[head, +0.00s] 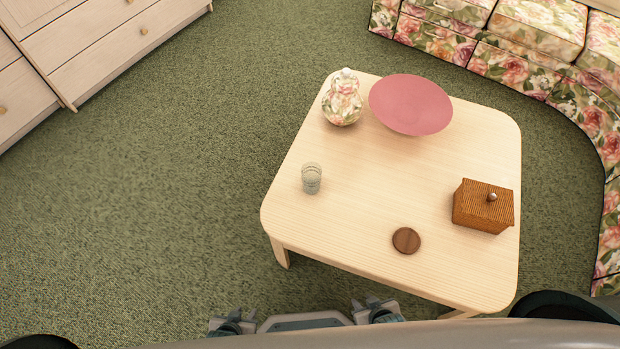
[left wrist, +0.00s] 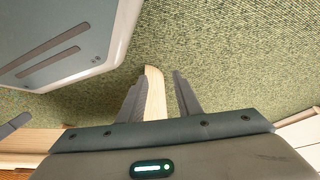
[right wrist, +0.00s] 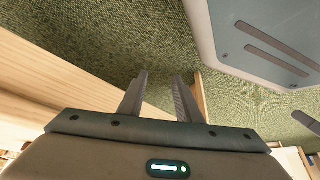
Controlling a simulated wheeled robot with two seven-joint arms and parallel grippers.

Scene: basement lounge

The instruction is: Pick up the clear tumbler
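The clear tumbler (head: 311,178) stands upright near the left edge of the light wooden table (head: 350,218) in the head view. It looks empty and nothing touches it. My left gripper (head: 232,320) and my right gripper (head: 375,306) show at the bottom of the head view, both well short of the tumbler. In the left wrist view my left gripper (left wrist: 157,92) is open, with a table leg showing between its fingers. In the right wrist view my right gripper (right wrist: 162,90) is open and empty. The tumbler shows in neither wrist view.
A floral lidded jar (head: 342,100) and a pink plate (head: 411,104) are at the table's far side. A brown wicker box (head: 483,206) is at the right; a round wooden coaster (head: 406,240) lies near the front. Drawers (head: 100,40) and a floral sofa (head: 530,40) stand beyond green carpet.

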